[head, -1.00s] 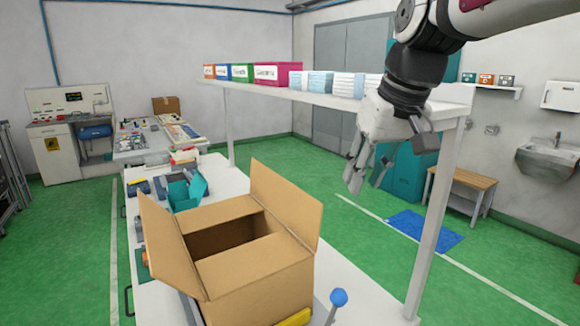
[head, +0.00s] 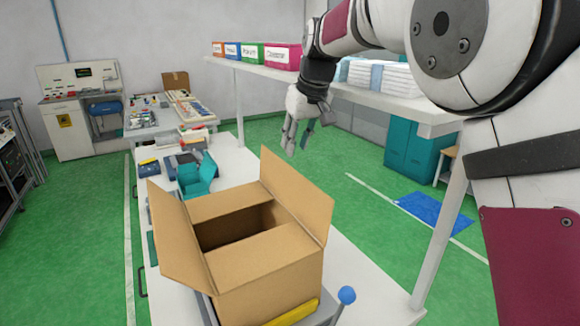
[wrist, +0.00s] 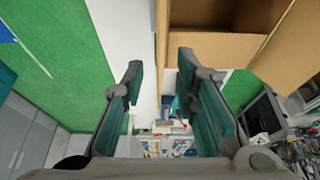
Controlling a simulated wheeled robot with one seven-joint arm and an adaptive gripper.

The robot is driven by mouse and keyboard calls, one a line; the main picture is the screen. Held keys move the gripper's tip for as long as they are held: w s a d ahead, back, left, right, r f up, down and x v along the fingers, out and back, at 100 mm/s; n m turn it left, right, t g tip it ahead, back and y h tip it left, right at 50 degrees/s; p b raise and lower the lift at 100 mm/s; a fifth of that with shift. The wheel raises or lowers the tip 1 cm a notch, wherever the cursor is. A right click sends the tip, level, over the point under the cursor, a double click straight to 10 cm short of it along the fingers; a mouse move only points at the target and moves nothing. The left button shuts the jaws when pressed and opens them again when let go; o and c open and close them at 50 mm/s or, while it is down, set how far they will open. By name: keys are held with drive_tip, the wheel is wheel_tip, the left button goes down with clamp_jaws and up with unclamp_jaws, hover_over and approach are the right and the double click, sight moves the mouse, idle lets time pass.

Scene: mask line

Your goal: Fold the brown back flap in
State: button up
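The brown cardboard box (head: 270,305) stands on the white bench. Its left flap (head: 178,235) and right flap (head: 296,195) stand up and lean outward. The far flap (head: 228,205) and near flap (head: 265,258) look folded in about level with the top, with a dark gap between them. I cannot tell which one the task calls the back flap. My gripper (head: 300,138) is open and empty, in the air beyond the box and above it.
A white shelf (head: 345,88) with colored boxes and white packs runs along the right, close to my arm. A teal bin (head: 196,177) stands behind the box. A blue knob (head: 347,295) rises at its front right.

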sight(290, 167)
drive_tip(key=p+x, duration=0.1)
drive_tip(key=x, duration=0.8)
drive_tip(key=shift+f, duration=0.2)
